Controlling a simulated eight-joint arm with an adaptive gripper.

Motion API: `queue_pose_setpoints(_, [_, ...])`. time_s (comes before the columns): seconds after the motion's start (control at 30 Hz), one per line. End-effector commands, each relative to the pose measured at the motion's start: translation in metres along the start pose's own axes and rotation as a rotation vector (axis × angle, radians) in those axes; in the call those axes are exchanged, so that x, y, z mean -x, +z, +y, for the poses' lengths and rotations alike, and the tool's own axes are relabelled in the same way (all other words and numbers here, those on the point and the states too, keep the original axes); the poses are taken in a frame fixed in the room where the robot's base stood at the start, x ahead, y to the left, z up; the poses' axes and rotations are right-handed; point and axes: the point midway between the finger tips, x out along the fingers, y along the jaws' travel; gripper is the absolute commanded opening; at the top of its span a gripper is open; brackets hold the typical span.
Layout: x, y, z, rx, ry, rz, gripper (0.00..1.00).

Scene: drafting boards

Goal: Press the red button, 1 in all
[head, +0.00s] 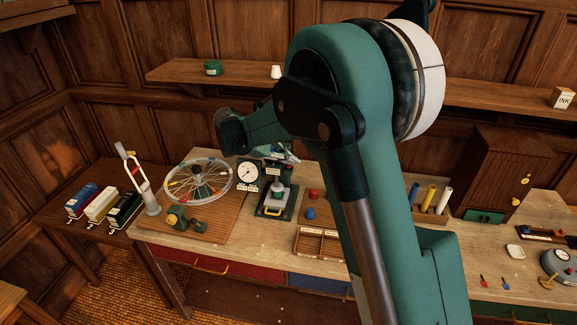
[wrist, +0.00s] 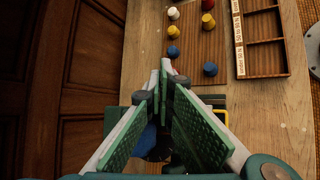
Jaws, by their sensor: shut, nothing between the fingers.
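In the head view a red button (head: 313,194) stands on a brown board behind a blue button (head: 310,213). In the wrist view the board (wrist: 195,45) carries several coloured buttons, with a red button (wrist: 208,21) towards its upper right. In the head view my gripper (head: 292,157) is partly visible above the bench, apart from the red button.
A compartment tray (head: 318,257) lies in front of the board. A press with a yellow handle (head: 272,212), a dial (head: 248,172) and a spoked wheel (head: 232,181) stand to the left. My arm hides the bench right of the buttons. A cabinet (head: 492,172) stands at right.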

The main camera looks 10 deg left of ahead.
Motion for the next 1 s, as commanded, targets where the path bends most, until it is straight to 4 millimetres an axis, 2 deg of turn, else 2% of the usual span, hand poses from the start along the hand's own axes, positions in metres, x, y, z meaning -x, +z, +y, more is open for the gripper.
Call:
queue_pose_setpoints(0.7, [0.008,0.005,0.006,0.0,0.0,0.0,0.0])
queue_pose_setpoints(1.0, [0.02,0.014,0.015,0.0,0.0,0.0,0.0])
